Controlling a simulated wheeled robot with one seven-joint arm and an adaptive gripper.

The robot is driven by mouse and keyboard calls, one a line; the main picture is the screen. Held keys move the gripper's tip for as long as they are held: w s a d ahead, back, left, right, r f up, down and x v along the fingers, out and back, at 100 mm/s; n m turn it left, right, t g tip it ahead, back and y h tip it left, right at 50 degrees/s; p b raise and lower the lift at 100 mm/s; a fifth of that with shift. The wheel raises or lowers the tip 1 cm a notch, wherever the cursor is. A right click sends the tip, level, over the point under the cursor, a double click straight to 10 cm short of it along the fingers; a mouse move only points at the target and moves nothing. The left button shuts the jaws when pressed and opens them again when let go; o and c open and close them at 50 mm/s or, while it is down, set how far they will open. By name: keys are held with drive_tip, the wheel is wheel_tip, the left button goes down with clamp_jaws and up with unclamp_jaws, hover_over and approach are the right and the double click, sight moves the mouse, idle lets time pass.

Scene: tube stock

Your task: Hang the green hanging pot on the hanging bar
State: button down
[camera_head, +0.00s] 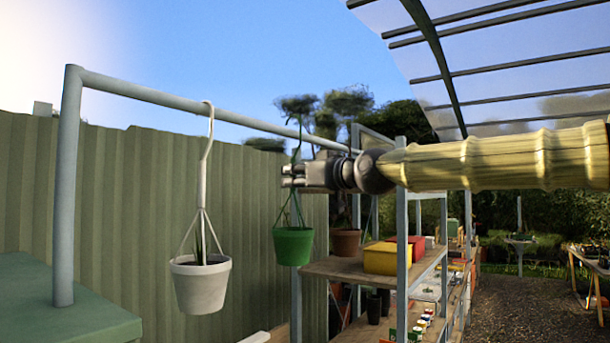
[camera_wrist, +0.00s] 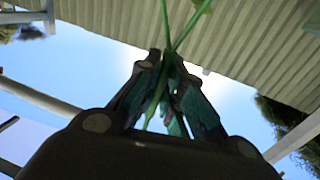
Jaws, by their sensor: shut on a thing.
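The green hanging pot (camera_head: 293,247) hangs upright in the air below my gripper (camera_head: 287,176), which is shut on its green hanger. In the wrist view the fingers of my gripper (camera_wrist: 168,62) close around the thin green hanger (camera_wrist: 187,28). The hanging bar (camera_head: 150,95) is a grey pipe that runs from the left post back to the right. The top of the green hanger reaches up to the bar's line in the head view. I cannot tell whether its hook is over the bar, in front of it or behind it.
A white pot (camera_head: 202,283) hangs on the bar to the left of the green pot. A brown pot (camera_head: 346,242) hangs close on the right, farther back. A shelf rack with yellow boxes (camera_head: 388,258) stands at right. A corrugated fence (camera_head: 120,210) is behind.

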drive_tip(key=shift+w+a, duration=0.2)
drive_tip(key=shift+a, duration=0.05)
wheel_tip(320, 180, down, 2)
drive_tip(key=shift+d+f+b, duration=0.1)
drive_tip(key=shift+d+b, duration=0.05)
drive_tip(key=shift+b, duration=0.65)
drive_tip(key=c, duration=1.5)
unclamp_jaws()
drive_tip(key=shift+f, duration=0.1)
